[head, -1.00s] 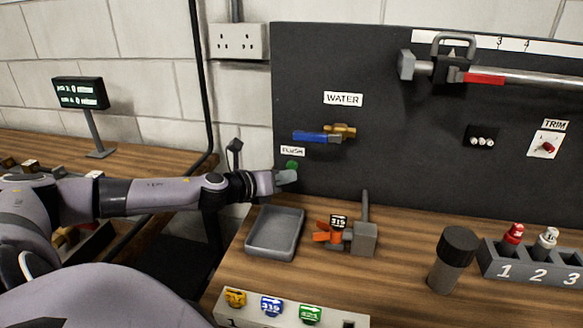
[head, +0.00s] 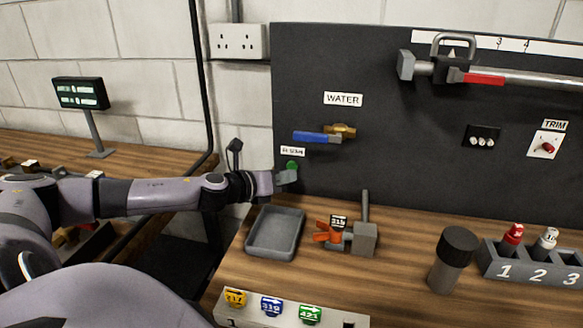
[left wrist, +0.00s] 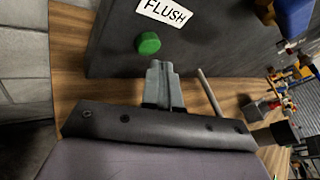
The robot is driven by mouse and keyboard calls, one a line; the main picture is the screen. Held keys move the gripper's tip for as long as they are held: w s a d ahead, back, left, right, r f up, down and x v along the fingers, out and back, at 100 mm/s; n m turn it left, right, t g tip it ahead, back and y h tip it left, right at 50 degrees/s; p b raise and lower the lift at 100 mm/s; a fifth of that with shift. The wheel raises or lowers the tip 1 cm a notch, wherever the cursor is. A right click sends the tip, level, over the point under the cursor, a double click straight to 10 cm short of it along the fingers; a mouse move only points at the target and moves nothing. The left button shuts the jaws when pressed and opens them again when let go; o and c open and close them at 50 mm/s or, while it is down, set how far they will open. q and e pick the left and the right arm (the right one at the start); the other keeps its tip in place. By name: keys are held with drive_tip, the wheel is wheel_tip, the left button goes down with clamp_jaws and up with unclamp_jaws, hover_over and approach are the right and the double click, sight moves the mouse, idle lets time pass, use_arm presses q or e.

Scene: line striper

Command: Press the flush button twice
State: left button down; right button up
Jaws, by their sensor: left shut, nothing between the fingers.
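The green flush button (head: 292,165) sits on the dark panel under a white FLUSH label (head: 292,152). It also shows in the left wrist view as a round green knob (left wrist: 149,43), just past the fingertips, with its label (left wrist: 165,12) above it. My left gripper (head: 287,179) is shut and empty, just below and in front of the button in the head view. In the left wrist view its closed fingers (left wrist: 161,70) point at the panel near the button. Whether the fingertips touch the button I cannot tell. My right gripper is not in view.
A blue-handled water valve (head: 322,136) is mounted above and right of the button. Below on the bench are a grey tray (head: 249,250), an orange-handled tool (head: 330,234) and a dark cylinder (head: 453,258). A display on a stand (head: 81,93) is at left.

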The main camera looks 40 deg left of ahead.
use_arm(q)
drive_tip(key=shift+w+a+p, duration=0.2)
drive_tip(key=shift+w+p, duration=0.1)
drive_tip(key=shift+w, duration=0.05)
drive_tip(key=shift+w+a+p, duration=0.2)
drive_tip(key=shift+w+p, duration=0.15)
idle(0.7)
drive_tip(key=shift+s, duration=0.1)
drive_tip(key=shift+s+d+b, duration=0.2)
drive_tip(key=shift+s+b, duration=0.1)
drive_tip(key=shift+b, duration=0.05)
drive_tip(key=shift+s+d, duration=0.2)
drive_tip(key=shift+s, duration=0.15)
drive_tip(key=shift+s+d+f+b, duration=0.2)
drive_tip(key=shift+s+b, duration=0.2)
drive_tip(key=shift+b, duration=0.15)
drive_tip(key=shift+s+d+r+b, duration=0.1)
drive_tip(key=shift+s+d+b, duration=0.2)
drive_tip(key=shift+s, duration=0.25)
drive_tip(key=shift+s+d+r+b, duration=0.15)
drive_tip(key=shift+s+d, duration=0.1)
drive_tip(key=shift+s, duration=0.25)
drive_tip(key=shift+s+d, duration=0.5)
drive_tip(key=shift+s, duration=0.25)
